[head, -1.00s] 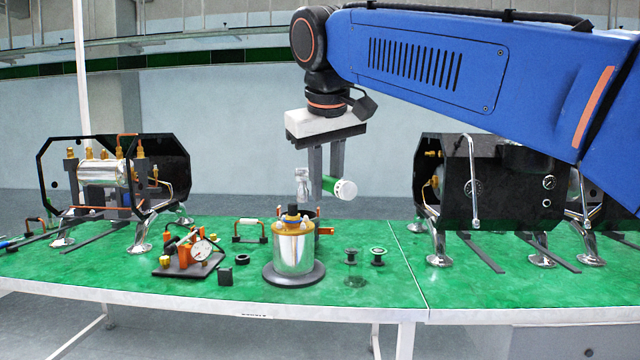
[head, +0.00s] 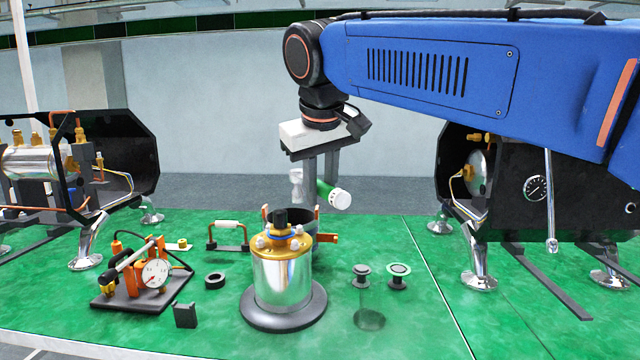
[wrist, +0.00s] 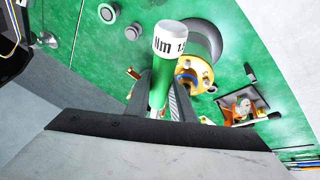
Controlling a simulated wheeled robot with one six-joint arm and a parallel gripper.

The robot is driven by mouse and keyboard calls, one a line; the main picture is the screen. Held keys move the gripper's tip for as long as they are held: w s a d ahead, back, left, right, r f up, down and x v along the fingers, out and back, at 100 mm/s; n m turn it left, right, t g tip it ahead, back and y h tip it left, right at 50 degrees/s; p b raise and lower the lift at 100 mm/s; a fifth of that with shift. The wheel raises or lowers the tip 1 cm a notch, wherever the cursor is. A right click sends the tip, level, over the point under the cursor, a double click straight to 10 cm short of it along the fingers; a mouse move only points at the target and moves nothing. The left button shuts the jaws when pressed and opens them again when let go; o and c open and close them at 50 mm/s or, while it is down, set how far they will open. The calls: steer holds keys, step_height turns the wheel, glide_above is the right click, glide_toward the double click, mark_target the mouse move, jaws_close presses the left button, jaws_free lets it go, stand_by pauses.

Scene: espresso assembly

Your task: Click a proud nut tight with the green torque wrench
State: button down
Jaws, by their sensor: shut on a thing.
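My gripper (head: 321,178) is shut on the green torque wrench (head: 324,188) and holds it in the air behind and above the boiler. The wrench's white end cap (head: 340,199) faces me, and its silvery head (head: 297,186) shows left of the fingers. In the wrist view the green handle (wrist: 160,90) lies between the fingers, with "Nm" on its white cap (wrist: 169,39). The upright silver boiler (head: 283,280) has a gold top flange (head: 283,250) with pale nuts (head: 262,242) around a dark centre fitting. I cannot tell which nut stands proud.
A gauge rig (head: 146,275) stands left of the boiler, with a black block (head: 185,315) and ring (head: 215,281) between. Machine frames (head: 120,165) flank both sides. The green front right is mostly clear.

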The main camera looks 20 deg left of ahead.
steer(key=shift+s+d, duration=0.1)
stand_by(0.3)
steer(key=shift+s+d, duration=0.15)
steer(key=shift+f, duration=3.5)
steer(key=s+a+m+h, duration=0.3)
steer(key=a+m+h, duration=0.1)
steer(key=a+m, duration=0.4)
steer(key=w+d+n+y, duration=0.3)
steer(key=d+n+y, duration=0.1)
steer(key=d+n, duration=0.4)
